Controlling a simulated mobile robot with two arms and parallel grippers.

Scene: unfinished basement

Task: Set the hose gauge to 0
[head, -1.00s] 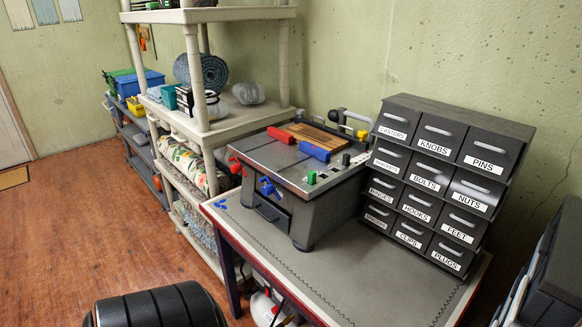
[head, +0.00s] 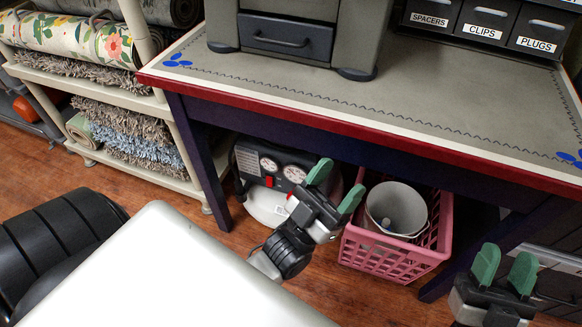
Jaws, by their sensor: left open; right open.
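An air compressor (head: 246,162) stands on the floor under the table. Its dark front panel carries two round white gauges, a left one (head: 268,164) and a right one (head: 295,173). I cannot tell which is the hose gauge, and their needles are too small to read. A small red part (head: 269,182) sits below the left gauge. My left gripper (head: 335,186) is open and empty, just right of the panel in the picture, and covers part of the compressor. My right gripper (head: 505,268) is open and empty at the lower right, away from the compressor.
The table (head: 330,116) overhangs the compressor, with a leg (head: 202,160) to its left. A pink crate (head: 385,256) holding a white bucket (head: 410,200) stands to its right. A shelf (head: 95,80) with rolled rugs is at left. Wooden floor (head: 150,188) shows in front.

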